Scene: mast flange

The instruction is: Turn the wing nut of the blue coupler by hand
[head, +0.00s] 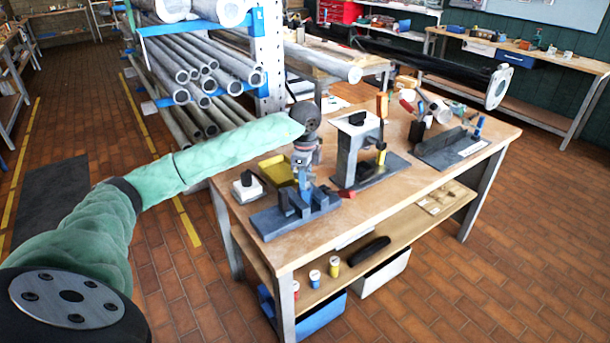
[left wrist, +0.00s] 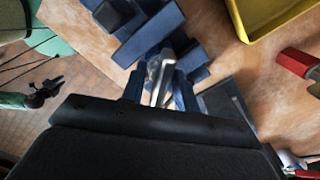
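A dark blue-grey fixture with upright blocks (head: 266,223) sits at the near left corner of the wooden workbench (head: 375,215). My left gripper (head: 304,184) points down over it from above; its blue fingers reach in among the blocks. In the left wrist view my left gripper (left wrist: 159,90) has a finger on each side of a bright metal piece (left wrist: 163,72), which may be the wing nut. I cannot tell whether the fingers touch it. The blue coupler's outline is not clear, as the gripper and blocks hide part of it. My right gripper is not in view.
A yellow bin (head: 277,170) stands close behind the gripper, and a white block with a black top (head: 247,187) is to its left. A grey stand with a white top (head: 345,160) rises just right. Another dark fixture (head: 450,146) is farther right. A pipe rack (head: 265,60) stands behind.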

